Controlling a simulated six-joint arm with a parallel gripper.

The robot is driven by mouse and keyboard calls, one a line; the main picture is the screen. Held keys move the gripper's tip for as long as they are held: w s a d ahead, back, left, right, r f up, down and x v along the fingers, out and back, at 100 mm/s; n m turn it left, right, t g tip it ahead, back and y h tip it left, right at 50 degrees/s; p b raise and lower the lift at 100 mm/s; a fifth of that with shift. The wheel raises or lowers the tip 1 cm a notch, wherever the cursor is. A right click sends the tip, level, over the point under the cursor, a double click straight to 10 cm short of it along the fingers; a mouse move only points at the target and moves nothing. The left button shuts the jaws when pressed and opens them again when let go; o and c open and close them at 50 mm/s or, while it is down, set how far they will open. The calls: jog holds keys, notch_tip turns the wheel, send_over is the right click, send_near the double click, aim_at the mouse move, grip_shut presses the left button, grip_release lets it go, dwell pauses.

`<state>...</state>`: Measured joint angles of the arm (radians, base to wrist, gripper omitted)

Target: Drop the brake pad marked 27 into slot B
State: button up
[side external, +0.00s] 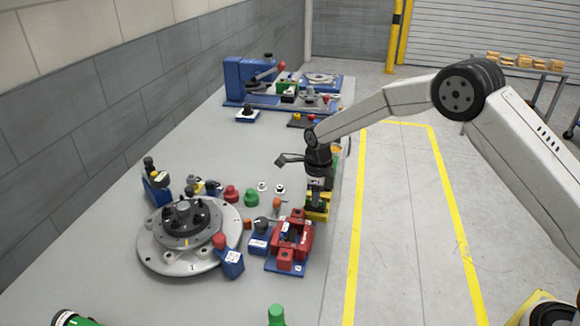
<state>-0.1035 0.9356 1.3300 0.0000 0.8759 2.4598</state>
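My gripper (317,198) points down at the right side of the grey table. Its dark fingers are over a yellow block-like part (318,213), beside the red fixture. From this distance I cannot tell whether the fingers are open or shut, or whether they touch the yellow part. No brake pad marked 27 and no letter B can be read, so I cannot say which piece is the pad or which opening is slot B. A red fixture on a blue base (292,240) stands just left of and nearer than my gripper.
A round metal fixture with a dark hub (189,225) stands at the left, with blue clamps around it. Small red, green and white knobs (250,197) stand between. A blue machine (262,88) is at the back. Bare table (232,150) lies between.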

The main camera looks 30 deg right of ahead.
grip_shut()
jog(key=shift+r, duration=0.8)
jog(key=shift+r, duration=0.25)
jog(key=shift+r, duration=0.15)
jog(key=shift+r, duration=1.35)
